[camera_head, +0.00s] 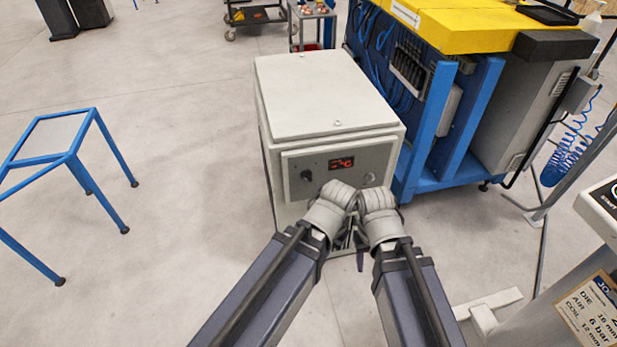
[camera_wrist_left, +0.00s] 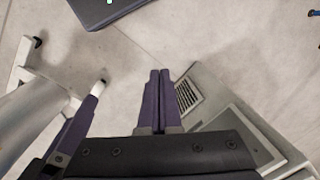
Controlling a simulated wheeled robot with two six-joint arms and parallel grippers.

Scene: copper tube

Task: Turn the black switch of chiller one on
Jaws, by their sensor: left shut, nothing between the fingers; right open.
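The chiller (camera_head: 318,92) is a pale box in the head view, just beyond my arms. Its grey front panel carries a black rotary switch (camera_head: 306,175) at the left and a red lit display (camera_head: 341,163) right of it. The switch's exact angle is too small to read. My right gripper (camera_head: 358,250) is in front of the chiller's lower front, mostly hidden behind its own wrist. My left gripper is hidden by its wrist in the head view. In the left wrist view the left gripper (camera_wrist_left: 158,72) is shut and empty, its dark fingers together, apart from the switch.
A blue-framed machine with a yellow top (camera_head: 450,22) stands close right of the chiller. A blue table frame (camera_head: 62,155) stands at the left. A labelled machine (camera_head: 592,310) is at the lower right. Floor left of the chiller is clear.

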